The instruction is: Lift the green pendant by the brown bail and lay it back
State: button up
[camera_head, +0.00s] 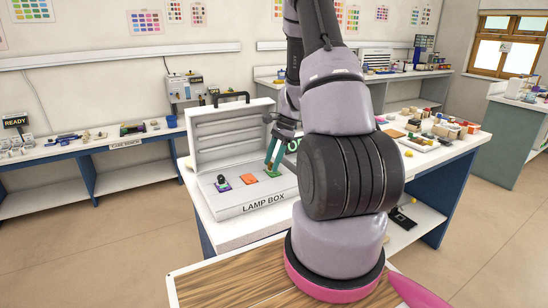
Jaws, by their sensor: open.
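A small flat green piece (275,174), which looks like the green pendant, lies in the open lamp box (262,207), at the right of a row of pieces. My gripper (271,166) points down right over it, its teal fingers reaching close to it. The fingers are open; at this size I cannot tell whether they touch the pendant. The brown bail cannot be made out and may be hidden by the fingers.
The box's raised lid (232,132) stands behind the pieces, close to my gripper. My arm hides part of the white table (212,224). Trays of small coloured items (432,141) stand at the right.

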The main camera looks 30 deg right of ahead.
grip_shut()
jog(key=shift+r, duration=1.3)
dwell(1.3)
jog(key=shift+f, duration=1.25)
dwell(1.2)
grip_release()
dwell(0.3)
